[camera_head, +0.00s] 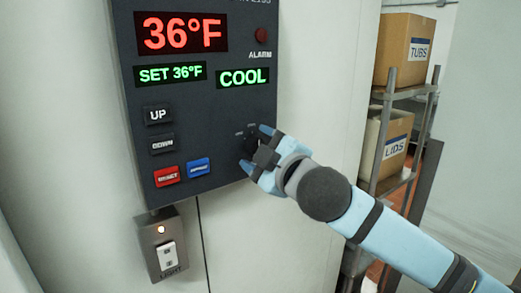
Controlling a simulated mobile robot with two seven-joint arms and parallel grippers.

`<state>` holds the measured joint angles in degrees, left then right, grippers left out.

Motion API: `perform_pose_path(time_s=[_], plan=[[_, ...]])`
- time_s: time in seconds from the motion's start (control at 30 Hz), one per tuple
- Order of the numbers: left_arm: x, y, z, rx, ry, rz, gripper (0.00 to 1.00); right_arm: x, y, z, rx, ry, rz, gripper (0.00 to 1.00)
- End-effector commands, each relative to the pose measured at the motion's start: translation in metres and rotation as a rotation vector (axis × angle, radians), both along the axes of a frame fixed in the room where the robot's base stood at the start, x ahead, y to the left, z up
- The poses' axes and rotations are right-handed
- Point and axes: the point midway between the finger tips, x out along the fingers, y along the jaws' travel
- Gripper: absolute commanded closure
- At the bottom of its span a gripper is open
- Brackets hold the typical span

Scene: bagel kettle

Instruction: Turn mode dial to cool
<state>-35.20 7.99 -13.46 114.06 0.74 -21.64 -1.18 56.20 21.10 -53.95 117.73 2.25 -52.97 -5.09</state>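A dark control panel (200,110) hangs on a pale wall. Its red readout shows 36°F, a green line below shows SET 36°F, and the mode display (243,78) reads COOL. My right gripper (254,146) is at the panel's lower right, over the mode dial. The dial (250,139) is mostly hidden behind the fingers; only a dark part and small labels beside it show. I cannot tell whether the fingers grip the dial or only surround it. My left gripper is not in view.
UP (157,115), DOWN (163,144), red (167,177) and blue (199,168) buttons sit on the panel's left. A light switch box (162,248) is below. A shelf (402,95) with boxes marked TUBS (404,50) and LIDS (388,145) stands right.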

Motion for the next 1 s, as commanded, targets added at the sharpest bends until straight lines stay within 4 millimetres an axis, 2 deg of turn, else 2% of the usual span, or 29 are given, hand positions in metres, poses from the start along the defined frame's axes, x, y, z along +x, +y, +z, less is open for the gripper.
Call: perform_pose_path(time_s=[0.17, 0.27, 0.7, 0.9, 1.0], plan=[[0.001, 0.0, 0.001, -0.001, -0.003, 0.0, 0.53, -0.002, -0.001, -0.001, 0.0, 0.0, 0.001, 0.34], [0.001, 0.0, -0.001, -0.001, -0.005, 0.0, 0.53, -0.01, -0.007, -0.002, 0.0, 0.001, 0.001, 0.34], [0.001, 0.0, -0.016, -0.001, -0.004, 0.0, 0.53, -0.089, -0.058, -0.007, 0.0, 0.0, 0.0, 0.34], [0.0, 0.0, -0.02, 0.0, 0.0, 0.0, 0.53, -0.111, -0.072, -0.008, 0.0, 0.001, 0.001, 0.34], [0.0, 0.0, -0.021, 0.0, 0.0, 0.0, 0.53, -0.115, -0.075, -0.007, 0.0, 0.001, 0.001, 0.34]])
